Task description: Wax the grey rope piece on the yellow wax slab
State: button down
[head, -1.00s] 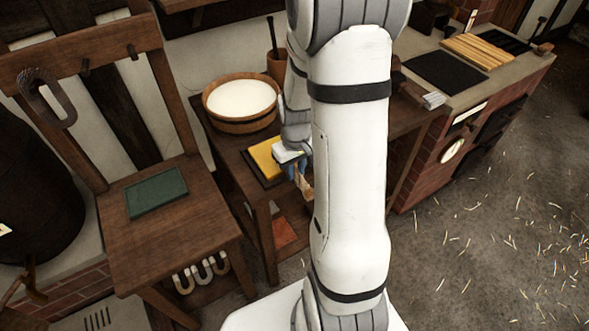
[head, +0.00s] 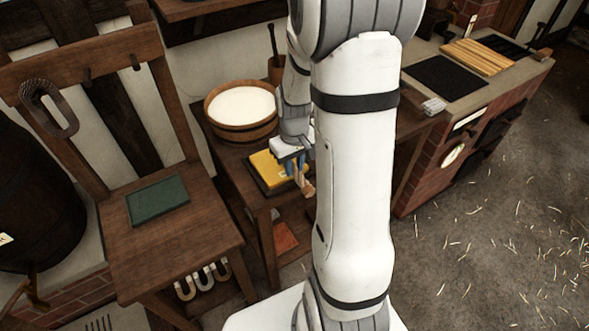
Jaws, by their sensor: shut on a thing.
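The yellow wax slab (head: 267,168) lies on a dark board on the small wooden table, left of my forearm. My gripper (head: 299,171) is at the slab's right side, with blue showing at its fingers. It is shut on a tan-brown piece (head: 308,189) that sticks out below the fingers. The piece is small and partly hidden, so I cannot tell whether it is the grey rope piece or whether it touches the slab. A dark grey-brown loop (head: 70,122) hangs on a peg of the rack at left.
A wooden tub (head: 243,131) of white stuff stands behind the slab. A green slab (head: 158,201) lies on the chair-like bench at left. Several pale U-shaped pieces (head: 205,277) hang beneath it. A brick bench (head: 470,115) stands at right. My forearm blocks the middle.

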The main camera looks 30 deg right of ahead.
aim_at(295, 166)
jog(key=shift+w+r+p, duration=0.25)
jog(key=shift+r+p, duration=0.2)
jog(key=shift+r, duration=0.3)
jog(key=shift+s+r+p, duration=0.15)
jog(key=shift+r+p, duration=1)
jog(key=shift+r, duration=0.5)
jog(key=shift+d, duration=0.15)
